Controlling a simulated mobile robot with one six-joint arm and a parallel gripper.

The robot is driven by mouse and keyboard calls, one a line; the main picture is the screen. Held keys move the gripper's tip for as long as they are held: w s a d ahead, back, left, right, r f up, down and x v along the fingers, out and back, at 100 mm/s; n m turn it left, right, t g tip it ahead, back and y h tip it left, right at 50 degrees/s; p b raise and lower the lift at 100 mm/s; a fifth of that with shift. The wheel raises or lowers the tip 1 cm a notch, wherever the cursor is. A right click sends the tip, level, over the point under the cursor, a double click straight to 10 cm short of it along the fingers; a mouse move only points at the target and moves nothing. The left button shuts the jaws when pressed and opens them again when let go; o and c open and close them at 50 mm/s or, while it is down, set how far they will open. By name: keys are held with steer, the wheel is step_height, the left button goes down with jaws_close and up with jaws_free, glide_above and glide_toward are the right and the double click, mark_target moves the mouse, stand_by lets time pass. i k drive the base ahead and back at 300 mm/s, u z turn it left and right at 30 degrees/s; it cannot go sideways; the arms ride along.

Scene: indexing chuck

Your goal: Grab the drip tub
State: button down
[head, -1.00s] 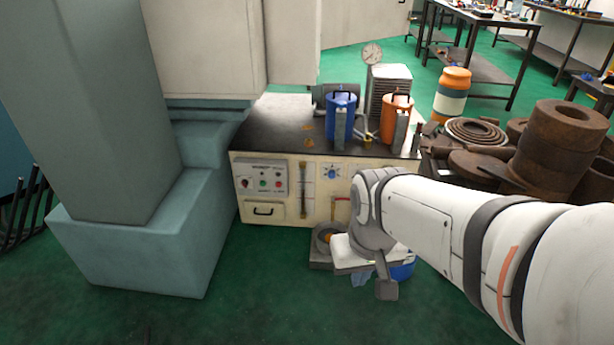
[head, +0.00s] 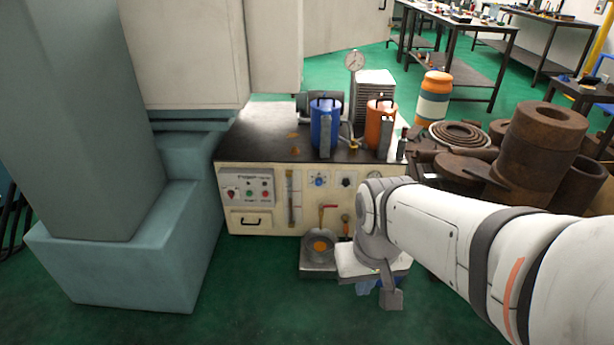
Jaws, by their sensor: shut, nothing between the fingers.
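The drip tub appears to be the low grey square tub (head: 306,267) with a round rim and an orange-brown middle. It sits on the green floor in front of the cream cabinet, below a red-handled valve (head: 327,208). My arm comes in from the right, and its wrist hides the floor just right of the tub. My gripper (head: 391,298) hangs low at the wrist's end, right of the tub and apart from it. It is shut and holds nothing; its fingertips are hard to make out.
The cream cabinet (head: 262,178) carries a blue can (head: 323,128) and an orange can (head: 376,130). A large grey-green machine base (head: 120,265) blocks the left. Rusty rings (head: 545,140) are stacked at right. Blue material (head: 366,286) shows under my wrist. Floor in front is clear.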

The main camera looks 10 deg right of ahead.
mark_target(320, 246)
steer(key=u, duration=1.8)
steer(key=i, duration=1.4)
steer(key=z, duration=2.25)
steer(key=i, duration=0.75)
steer(key=u, duration=0.05)
